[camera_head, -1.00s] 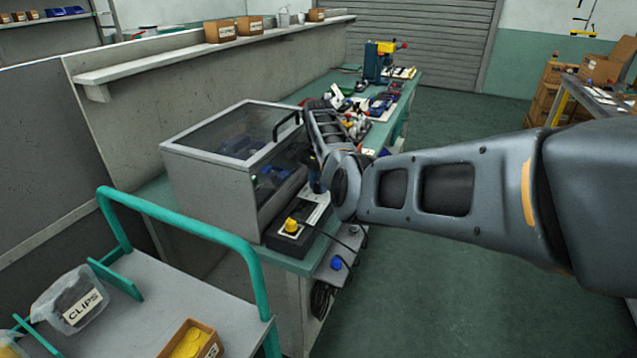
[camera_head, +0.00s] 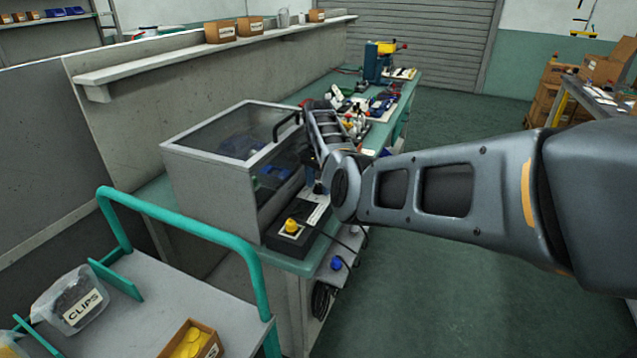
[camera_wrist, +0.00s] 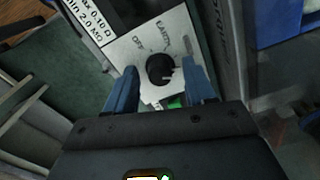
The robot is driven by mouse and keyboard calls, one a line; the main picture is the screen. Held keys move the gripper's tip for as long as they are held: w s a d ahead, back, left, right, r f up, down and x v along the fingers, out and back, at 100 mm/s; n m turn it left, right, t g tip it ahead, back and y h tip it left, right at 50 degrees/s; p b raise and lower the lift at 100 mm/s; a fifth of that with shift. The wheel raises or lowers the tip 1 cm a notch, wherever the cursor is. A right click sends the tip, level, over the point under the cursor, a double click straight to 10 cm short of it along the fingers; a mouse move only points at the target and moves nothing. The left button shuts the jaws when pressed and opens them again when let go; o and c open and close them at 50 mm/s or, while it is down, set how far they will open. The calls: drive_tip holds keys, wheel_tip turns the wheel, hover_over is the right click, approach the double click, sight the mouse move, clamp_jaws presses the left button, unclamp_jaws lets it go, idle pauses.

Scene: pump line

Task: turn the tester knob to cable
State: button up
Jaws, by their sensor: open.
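In the wrist view the tester's black round knob (camera_wrist: 160,69) sits on a pale panel (camera_wrist: 128,52). The words OFF and EARTH are readable beside it; the cable marking is not readable. A small light mark on the knob seems to face the lower right. My gripper (camera_wrist: 160,88) is open, with one blue finger on each side of the knob's near side. I cannot tell whether either finger touches it. In the head view my wrist hides the knob, and the dark tester case (camera_head: 297,226) shows on the bench's near end.
A grey box with a clear lid (camera_head: 215,165) stands close beside the tester, left of my arm. A green-railed cart (camera_head: 185,228) stands in front. The floor at right is clear.

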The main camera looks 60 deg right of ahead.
sight(319, 185)
wheel_tip(319, 185, up, 8)
drive_tip(key=shift+f+b, duration=0.1)
drive_tip(key=shift+b, duration=0.2)
idle(0.7)
